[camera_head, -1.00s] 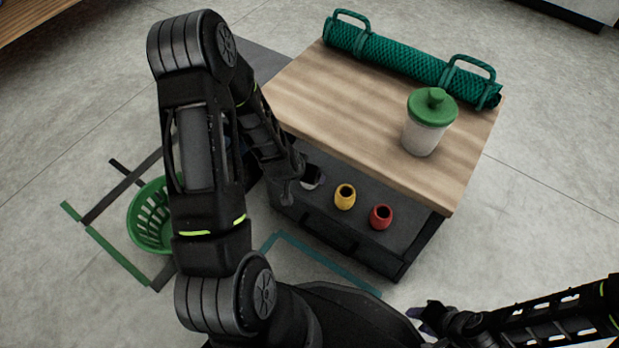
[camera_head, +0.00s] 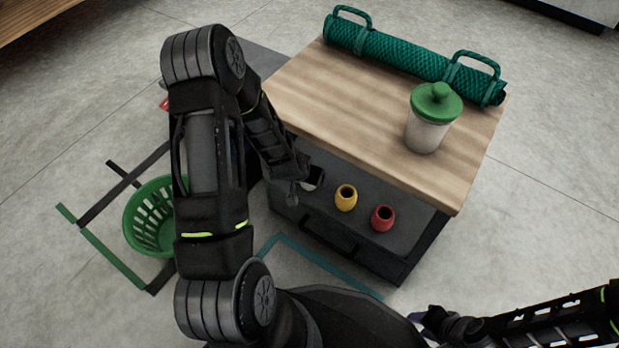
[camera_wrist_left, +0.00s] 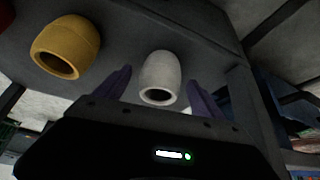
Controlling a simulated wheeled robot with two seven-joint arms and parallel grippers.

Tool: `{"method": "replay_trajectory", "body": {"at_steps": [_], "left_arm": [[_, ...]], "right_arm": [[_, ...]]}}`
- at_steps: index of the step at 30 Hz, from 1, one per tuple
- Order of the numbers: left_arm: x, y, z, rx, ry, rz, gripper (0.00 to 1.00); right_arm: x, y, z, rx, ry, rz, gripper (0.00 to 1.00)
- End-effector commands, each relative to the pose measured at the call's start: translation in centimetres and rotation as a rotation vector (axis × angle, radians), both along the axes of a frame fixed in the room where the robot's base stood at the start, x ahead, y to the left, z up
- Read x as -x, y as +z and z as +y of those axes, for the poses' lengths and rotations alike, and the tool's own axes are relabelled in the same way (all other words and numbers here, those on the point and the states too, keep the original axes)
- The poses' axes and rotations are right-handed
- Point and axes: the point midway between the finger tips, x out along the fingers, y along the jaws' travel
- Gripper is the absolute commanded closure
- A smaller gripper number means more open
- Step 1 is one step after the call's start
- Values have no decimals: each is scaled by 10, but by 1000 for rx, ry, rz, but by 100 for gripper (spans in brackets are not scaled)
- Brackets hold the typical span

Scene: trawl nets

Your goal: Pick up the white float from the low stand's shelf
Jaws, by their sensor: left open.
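The white float (camera_wrist_left: 159,80) lies on the low stand's dark shelf (camera_head: 335,222). In the left wrist view it sits between the two spread fingers of my left gripper (camera_wrist_left: 159,92), with a gap on each side. In the head view only part of the white float (camera_head: 313,178) shows, beside my left gripper (camera_head: 298,182) at the shelf's left end. The left gripper is open and empty. My right gripper (camera_head: 437,322) is low at the right, away from the stand; its fingers are too dark to read.
A yellow float (camera_head: 346,197) and a red float (camera_head: 383,218) stand right of the white one on the shelf. The wooden top (camera_head: 345,100) overhangs them. It carries a green-lidded jar (camera_head: 430,125) and a rolled green net (camera_head: 400,58). A green basket (camera_head: 150,222) is on the floor.

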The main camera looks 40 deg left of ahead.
Motion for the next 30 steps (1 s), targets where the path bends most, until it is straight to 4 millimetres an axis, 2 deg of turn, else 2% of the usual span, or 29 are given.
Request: {"method": "replay_trajectory", "body": {"at_steps": [11, 30], "left_arm": [[0, 0, 0, 0, 0, 0, 22], [0, 0, 0, 0, 0, 0, 74]], "right_arm": [[0, 0, 0, 0, 0, 0, 64], [0, 0, 0, 0, 0, 0, 64]]}}
